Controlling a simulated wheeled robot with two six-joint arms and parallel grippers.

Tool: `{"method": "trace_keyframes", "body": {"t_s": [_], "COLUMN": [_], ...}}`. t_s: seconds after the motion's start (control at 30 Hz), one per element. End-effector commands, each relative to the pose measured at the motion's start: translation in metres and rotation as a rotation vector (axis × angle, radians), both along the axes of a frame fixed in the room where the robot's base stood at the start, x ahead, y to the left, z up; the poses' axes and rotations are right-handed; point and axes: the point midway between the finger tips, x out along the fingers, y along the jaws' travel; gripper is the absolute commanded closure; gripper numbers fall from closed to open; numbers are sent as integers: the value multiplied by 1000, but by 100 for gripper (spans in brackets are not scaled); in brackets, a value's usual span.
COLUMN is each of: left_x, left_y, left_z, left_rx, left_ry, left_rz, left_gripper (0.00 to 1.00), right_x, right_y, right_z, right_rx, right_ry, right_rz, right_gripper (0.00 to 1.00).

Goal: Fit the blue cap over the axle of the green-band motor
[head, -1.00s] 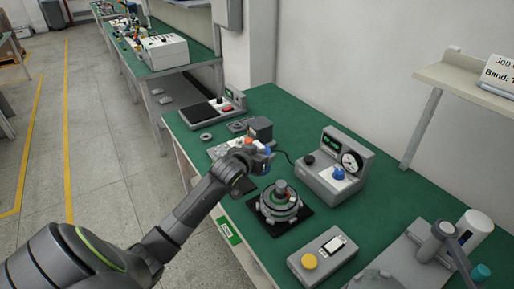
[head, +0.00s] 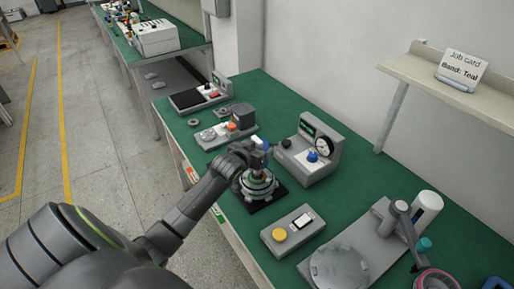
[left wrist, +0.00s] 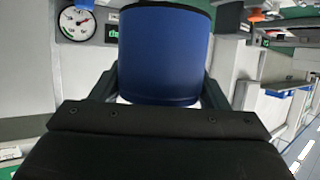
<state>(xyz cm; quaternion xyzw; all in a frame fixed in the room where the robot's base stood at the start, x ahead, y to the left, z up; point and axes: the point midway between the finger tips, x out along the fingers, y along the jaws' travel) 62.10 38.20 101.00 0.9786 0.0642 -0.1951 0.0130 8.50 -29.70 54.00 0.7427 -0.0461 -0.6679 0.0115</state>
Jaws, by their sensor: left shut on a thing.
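The blue cap (left wrist: 163,55) is between the fingers of my left gripper (head: 260,149), which is shut on it; it fills the top middle of the left wrist view. In the head view only a little of the blue cap (head: 266,146) shows at the fingers. The motor (head: 258,188), grey with a thin greenish band, stands on a black mat (head: 279,196). My gripper is just above the motor and covers its top, so I cannot see the axle or whether the cap touches it. My right gripper is not in view.
A gauge box (head: 312,155) with a blue knob stands right behind the motor. A box with a yellow button (head: 279,234) is in front. A grey fixture (head: 340,266) stands at lower right. A job card (head: 462,70) on the shelf reads "Band: Teal".

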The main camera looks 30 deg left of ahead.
Motion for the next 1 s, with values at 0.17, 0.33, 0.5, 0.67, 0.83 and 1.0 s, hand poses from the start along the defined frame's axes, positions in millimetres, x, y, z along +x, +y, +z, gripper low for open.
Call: {"method": "trace_keyframes", "body": {"t_s": [0.17, 0.33, 0.5, 0.67, 0.83, 1.0], "left_x": [0, 0, 0, 0, 0, 0], "left_y": [0, 0, 0, 0, 0, 0], "left_z": [-7, -5, -7, -15, -24, -32], "left_rx": [0, 0, 0, 0, 0, 0], "left_ry": [-2, -2, -2, -1, -1, -1], "left_rz": [-1, -1, 0, -1, -1, -1], "left_gripper": [58, 58, 58, 58, 58, 58], "right_x": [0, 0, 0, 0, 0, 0], "right_y": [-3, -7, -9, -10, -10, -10], "right_z": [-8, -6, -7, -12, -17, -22], "right_rx": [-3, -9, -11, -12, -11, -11], "right_ry": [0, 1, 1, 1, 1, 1], "right_rz": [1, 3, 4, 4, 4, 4], "right_gripper": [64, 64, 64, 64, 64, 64]}}
